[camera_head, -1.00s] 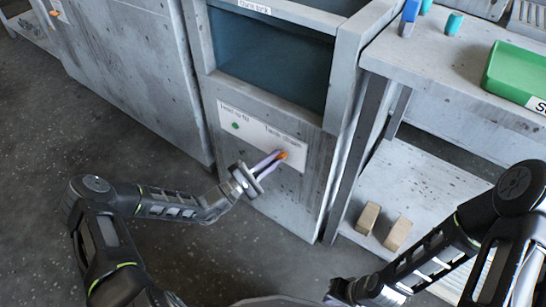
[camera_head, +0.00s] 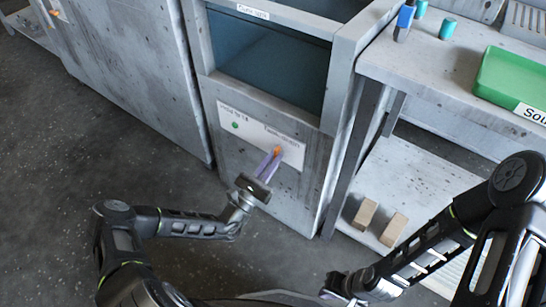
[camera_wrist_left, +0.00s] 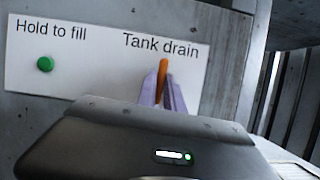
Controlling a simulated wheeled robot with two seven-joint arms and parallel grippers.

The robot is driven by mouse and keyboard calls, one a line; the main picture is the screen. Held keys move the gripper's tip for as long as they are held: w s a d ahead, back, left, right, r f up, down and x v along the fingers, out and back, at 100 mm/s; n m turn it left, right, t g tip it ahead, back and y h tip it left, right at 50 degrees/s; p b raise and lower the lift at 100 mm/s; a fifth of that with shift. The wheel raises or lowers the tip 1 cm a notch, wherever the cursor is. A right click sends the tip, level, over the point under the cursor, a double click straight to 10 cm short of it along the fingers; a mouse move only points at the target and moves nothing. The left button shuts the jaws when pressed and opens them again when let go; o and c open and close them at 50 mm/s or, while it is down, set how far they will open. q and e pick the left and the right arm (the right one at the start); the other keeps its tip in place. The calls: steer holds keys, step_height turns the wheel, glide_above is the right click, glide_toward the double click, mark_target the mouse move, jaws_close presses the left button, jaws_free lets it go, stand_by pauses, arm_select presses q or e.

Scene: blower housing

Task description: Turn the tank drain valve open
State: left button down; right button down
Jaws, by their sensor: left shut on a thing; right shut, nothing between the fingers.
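The tank drain valve has an orange handle (camera_head: 278,150) on a white panel (camera_head: 252,134) low on the front of the tank (camera_head: 230,165). In the left wrist view the handle (camera_wrist_left: 163,68) stands upright under the words "Tank drain". My left gripper (camera_head: 271,160) is shut on the handle, with its pale purple fingers on either side of it. The handle's lower part is hidden between the fingers (camera_wrist_left: 162,88). My right gripper (camera_head: 333,291) is shut and empty, low in the head view, well away from the tank.
A green button (camera_head: 235,125), labelled "Hold to fill", sits left of the handle on the same panel. A bench (camera_head: 440,60) on the right holds a green tray (camera_head: 500,75) and small blue items. Two tan blocks (camera_head: 365,213) lie on its lower shelf.

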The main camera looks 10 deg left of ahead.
arm_select(q)
steer(key=shift+n+y, duration=0.4)
steer(key=shift+n, duration=0.2)
steer(key=shift+f, duration=0.1)
steer(key=c, duration=1.5)
jaws_free()
steer(key=shift+o, duration=0.2)
steer(key=p+v, duration=0.1)
steer(key=v, duration=0.6)
steer(key=shift+s+f, duration=0.2)
steer(key=shift+s, duration=0.15)
